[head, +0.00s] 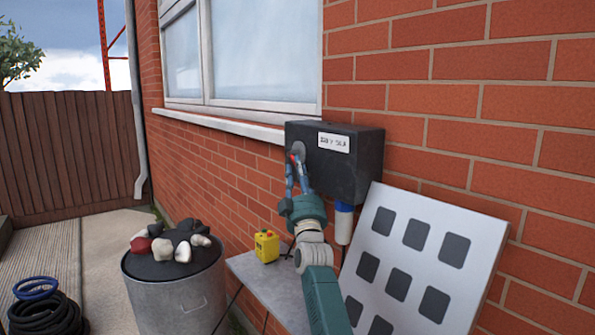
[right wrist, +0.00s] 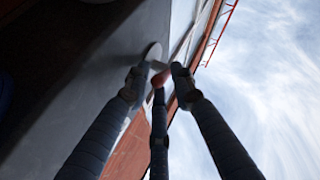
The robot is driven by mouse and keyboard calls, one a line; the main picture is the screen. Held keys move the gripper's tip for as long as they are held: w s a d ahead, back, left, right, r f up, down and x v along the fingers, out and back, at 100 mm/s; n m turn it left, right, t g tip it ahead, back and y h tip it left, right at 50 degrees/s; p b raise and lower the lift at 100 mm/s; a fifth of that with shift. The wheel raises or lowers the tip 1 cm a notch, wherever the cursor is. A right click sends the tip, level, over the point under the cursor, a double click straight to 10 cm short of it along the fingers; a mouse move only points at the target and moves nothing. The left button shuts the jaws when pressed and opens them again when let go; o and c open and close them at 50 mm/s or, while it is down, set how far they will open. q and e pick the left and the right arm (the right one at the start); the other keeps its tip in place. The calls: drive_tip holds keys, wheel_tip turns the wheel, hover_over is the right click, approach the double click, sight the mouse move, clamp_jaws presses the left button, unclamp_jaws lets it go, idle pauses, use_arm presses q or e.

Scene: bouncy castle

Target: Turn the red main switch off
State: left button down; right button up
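A dark grey switch box (head: 358,168) with a white label is fixed to the brick wall under the window's right end. A pale round plate (head: 298,149) sits on its front, and a small red part, the switch (head: 293,158), shows by it. My right gripper (head: 297,168) reaches up to this plate. In the right wrist view the red switch (right wrist: 160,79) lies among the tips of my three dark fingers (right wrist: 159,82), beside the grey disc (right wrist: 153,51). The fingers partly hide it, and I cannot tell whether they grip it. My left gripper is not in view.
A white board with dark squares (head: 470,225) leans on the wall at right. A small table (head: 252,275) holds a yellow box (head: 267,246). A metal drum (head: 175,297) with stones on top stands left. A black hose coil (head: 47,318) lies on the ground.

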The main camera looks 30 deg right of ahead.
drive_tip(key=v, duration=1.2)
drive_tip(key=shift+o, duration=1.3)
drive_tip(key=shift+w+r+p, duration=0.1)
drive_tip(key=shift+r+p, duration=0.25)
drive_tip(key=shift+p, duration=0.05)
wheel_tip(320, 180, up, 7)
drive_tip(key=s+a+m+g+y+p, duration=0.15)
drive_tip(key=m+g+p, duration=0.35)
drive_tip(key=p, duration=1)
drive_tip(key=w+d+n+g+p, duration=0.1)
drive_tip(key=w+d+p, duration=0.3)
drive_tip(key=w, duration=0.6)
drive_tip(key=shift+d, duration=0.45)
